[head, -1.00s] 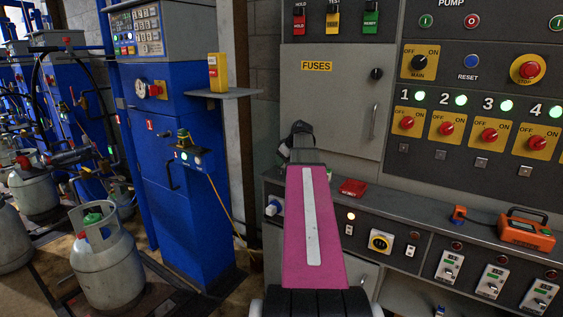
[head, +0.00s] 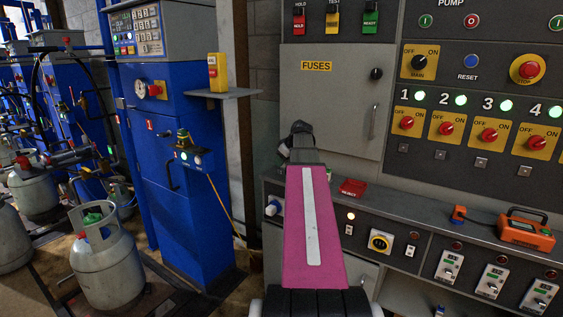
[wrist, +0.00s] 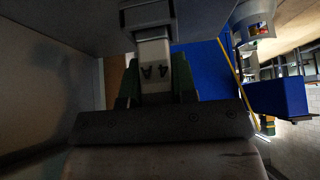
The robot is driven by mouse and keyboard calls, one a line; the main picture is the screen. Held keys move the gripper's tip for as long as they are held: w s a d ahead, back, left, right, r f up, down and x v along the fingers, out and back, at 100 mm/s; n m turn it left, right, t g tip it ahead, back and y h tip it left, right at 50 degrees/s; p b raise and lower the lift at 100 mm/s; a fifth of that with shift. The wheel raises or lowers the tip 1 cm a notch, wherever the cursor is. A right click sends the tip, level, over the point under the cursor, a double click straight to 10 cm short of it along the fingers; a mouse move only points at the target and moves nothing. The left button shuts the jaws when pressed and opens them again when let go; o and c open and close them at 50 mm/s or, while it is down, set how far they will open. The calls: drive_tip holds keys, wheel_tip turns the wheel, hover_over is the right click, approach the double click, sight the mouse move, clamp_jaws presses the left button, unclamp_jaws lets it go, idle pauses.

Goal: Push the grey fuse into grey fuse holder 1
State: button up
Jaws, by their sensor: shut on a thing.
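My gripper (wrist: 156,72) shows in the wrist view, with a green finger on each side of a light grey fuse marked "4A" (wrist: 154,60). It is shut on the fuse. The far end of the fuse points to the top of the picture and meets a dark-framed part (wrist: 148,13), which looks like a fuse holder. I cannot tell its number or how deep the fuse sits in it. In the head view my pink arm hides the fuse, and the holder cannot be made out there.
A grey cabinet door labelled "FUSES" (head: 316,66) stands behind my arm. A control panel with red knobs (head: 446,128) is on the right, above a ledge with an orange device (head: 525,232). A blue scale column (head: 185,130) and gas cylinders (head: 105,260) are on the left.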

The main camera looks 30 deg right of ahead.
drive_tip(key=shift+s+f, duration=0.1)
drive_tip(key=shift+f, duration=0.55)
drive_tip(key=shift+s+f, duration=0.1)
drive_tip(key=shift+f, duration=0.2)
drive_tip(key=shift+a+f, duration=0.15)
idle(0.5)
drive_tip(key=o, duration=0.7)
drive_tip(key=shift+o, duration=1.3)
drive_tip(key=v, duration=1.2)
drive_tip(key=shift+w+r, duration=0.2)
drive_tip(key=shift+w, duration=0.15)
